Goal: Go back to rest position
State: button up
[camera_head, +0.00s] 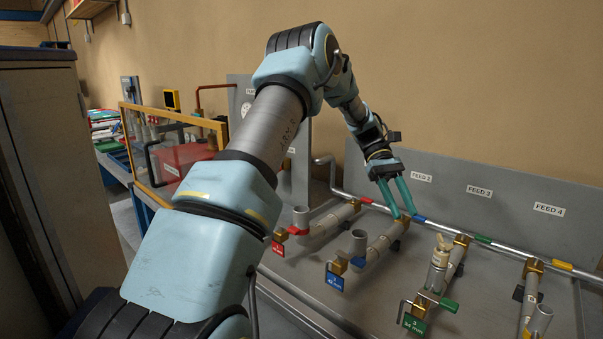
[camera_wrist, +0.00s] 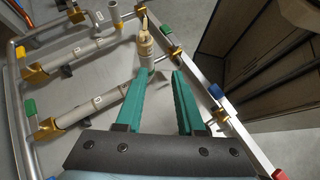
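My gripper (camera_head: 404,214) is open and empty in the head view, its teal fingers reaching down above the far end of the second pipe row. In the wrist view my gripper (camera_wrist: 161,72) shows its two fingers apart with nothing between them. A beige bottle-shaped piece (camera_head: 440,254) stands upright at the green-tagged third row, apart from the fingers, to their lower right. It also shows in the wrist view (camera_wrist: 148,50) beyond the fingertips. My arm is stretched forward and bent at the elbow.
A grey back panel (camera_head: 500,200) carries feed labels. A metal rail (camera_head: 455,231) with coloured bands runs along it. A red-tagged pipe (camera_head: 325,219), a blue-tagged pipe (camera_head: 378,246) and upright stubs stand on the grey bench. A yellow-framed guard (camera_head: 175,150) stands left. A cabinet (camera_head: 50,150) is nearer left.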

jog(key=s+a+f+m+t+b, duration=0.1)
jog(key=s+a+f+t, duration=0.1)
jog(key=a, duration=0.8)
jog(key=s+a+f+m+t+y+b, duration=0.1)
jog(key=s+a+f+t, duration=0.2)
jog(key=a+t, duration=0.3)
jog(key=s+a+f+m+t+y+b, duration=0.1)
jog(key=s+a+f+t+b, duration=0.1)
jog(key=a, duration=1.3)
jog(key=shift+s+a+f+t, duration=0.35)
jog(key=shift+s+f+t, duration=0.25)
jog(key=shift+s+t, duration=0.5)
jog(key=shift+w, duration=0.1)
